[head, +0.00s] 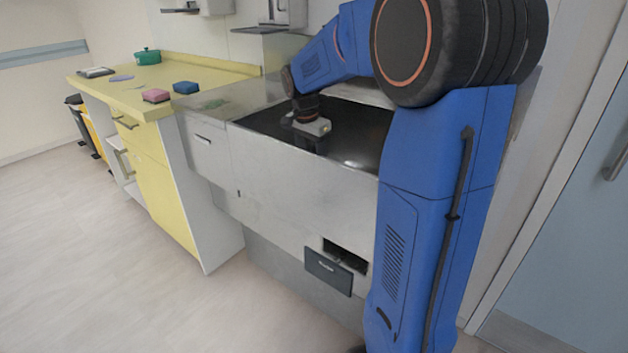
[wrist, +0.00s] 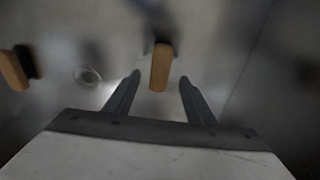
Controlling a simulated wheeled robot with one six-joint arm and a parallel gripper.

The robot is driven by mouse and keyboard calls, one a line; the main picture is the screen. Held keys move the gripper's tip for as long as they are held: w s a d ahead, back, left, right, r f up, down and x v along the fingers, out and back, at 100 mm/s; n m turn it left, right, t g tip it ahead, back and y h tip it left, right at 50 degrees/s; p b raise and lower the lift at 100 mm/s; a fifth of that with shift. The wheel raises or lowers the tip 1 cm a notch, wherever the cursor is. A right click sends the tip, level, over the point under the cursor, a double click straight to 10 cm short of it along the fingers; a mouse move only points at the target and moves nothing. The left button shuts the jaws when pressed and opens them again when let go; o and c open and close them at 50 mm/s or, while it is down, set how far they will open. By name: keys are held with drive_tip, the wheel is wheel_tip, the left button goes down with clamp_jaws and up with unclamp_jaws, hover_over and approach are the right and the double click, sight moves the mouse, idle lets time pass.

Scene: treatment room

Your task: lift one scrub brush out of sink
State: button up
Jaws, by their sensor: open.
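One scrub brush (wrist: 161,68) with a tan wooden body and dark bristles shows in the wrist view. It lies ahead of my gripper (wrist: 158,92), between the lines of its two open fingers and apart from them. A second scrub brush (wrist: 14,70) of the same look lies at the left edge of that view. The sink (wrist: 105,50) is grey metal, with a round drain left of my gripper. In the head view my gripper (head: 318,138) reaches down into the dark sink basin (head: 355,110); its fingertips and the brushes are hidden there.
A yellow counter (head: 200,68) left of the sink carries a pink sponge (head: 156,96), a blue sponge (head: 186,87) and a green pot (head: 147,57). A small drawer (head: 328,272) stands open low on the sink's front.

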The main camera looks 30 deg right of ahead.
drive_tip(key=f, duration=0.4)
drive_tip(key=shift+d+f, duration=0.1)
drive_tip(key=shift+d, duration=0.1)
drive_tip(key=c, duration=1.2)
drive_tip(key=shift+o, duration=0.2)
